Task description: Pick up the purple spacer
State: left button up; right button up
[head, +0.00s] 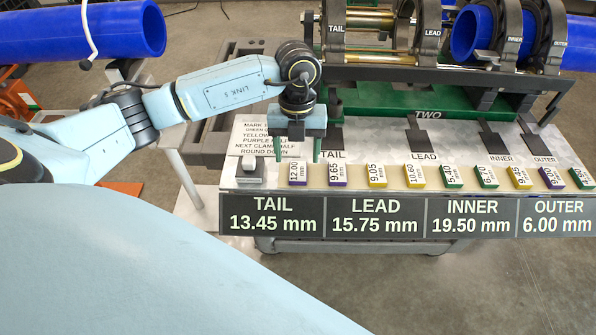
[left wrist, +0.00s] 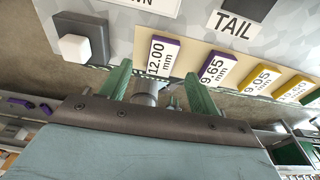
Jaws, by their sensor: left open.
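Several spacers stand in a row on a pale strip, and three show purple. The purple 12.00 mm spacer (head: 298,173) is at the left end, with the purple 9.65 mm spacer (head: 337,175) to its right. Another purple spacer (head: 551,178) is near the right end. In the left wrist view, the 12.00 spacer (left wrist: 163,56) shows beyond and between the green fingers, and the 9.65 spacer (left wrist: 216,67) lies beyond the right finger. My right gripper is not in view.
Yellow spacers (head: 377,175) and green spacers (head: 449,176) fill the row rightward. A grey block with a white button (head: 248,170) stands left of the row. A dark display panel (head: 405,217) runs along the front. Behind are the clamp rig (head: 432,70) and blue pipes (head: 90,30).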

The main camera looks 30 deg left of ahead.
aim_at(298, 171)
pick_arm(q)
jog(key=f, duration=0.4)
jog(key=shift+s+d+f, duration=0.1)
jog(key=shift+s+d, duration=0.05)
jog(key=shift+d, duration=0.1)
jog(key=c, duration=1.1)
